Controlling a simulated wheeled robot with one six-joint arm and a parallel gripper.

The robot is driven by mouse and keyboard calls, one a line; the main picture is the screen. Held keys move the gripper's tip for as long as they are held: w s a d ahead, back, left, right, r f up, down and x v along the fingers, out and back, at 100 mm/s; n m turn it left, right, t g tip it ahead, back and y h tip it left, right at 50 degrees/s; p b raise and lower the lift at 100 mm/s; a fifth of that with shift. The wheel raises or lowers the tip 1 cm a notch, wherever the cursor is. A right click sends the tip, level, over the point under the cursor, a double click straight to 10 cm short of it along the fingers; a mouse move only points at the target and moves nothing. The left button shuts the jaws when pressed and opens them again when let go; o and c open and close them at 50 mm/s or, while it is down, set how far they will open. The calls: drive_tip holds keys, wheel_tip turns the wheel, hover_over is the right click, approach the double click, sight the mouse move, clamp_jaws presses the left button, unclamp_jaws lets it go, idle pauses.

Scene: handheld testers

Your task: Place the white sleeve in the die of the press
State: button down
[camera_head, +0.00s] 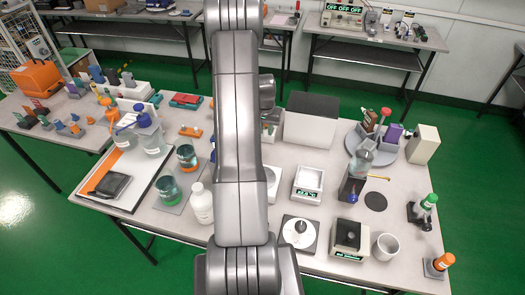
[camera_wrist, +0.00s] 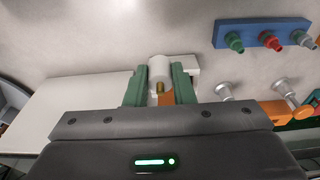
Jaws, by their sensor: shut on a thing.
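My gripper (camera_wrist: 158,88) shows in the wrist view with its two green fingers closed on a white cylindrical piece, which looks like the white sleeve (camera_wrist: 160,68). A small brass-coloured spot and an orange part show just below the sleeve, between the fingers. A pale block shows close behind the right finger; I cannot tell whether it touches the sleeve. In the head view my own arm hides the gripper and the sleeve. I cannot make out the press or its die for certain in either view.
In the wrist view a blue rack (camera_wrist: 262,33) with coloured fittings lies at upper right, silver-and-orange parts (camera_wrist: 277,108) at right, and a large white panel (camera_wrist: 75,105) at left. In the head view a white bottle (camera_head: 201,203), a white box (camera_head: 309,182) and a white cup (camera_head: 386,246) crowd the table.

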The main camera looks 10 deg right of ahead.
wheel_tip(320, 180, down, 9)
drive_tip(key=b, duration=0.3)
drive_tip(key=shift+s, duration=0.15)
drive_tip(key=shift+f, duration=0.25)
drive_tip(key=c, duration=1.2)
unclamp_jaws()
drive_tip(key=shift+r, duration=0.15)
drive_tip(key=shift+c, duration=0.2)
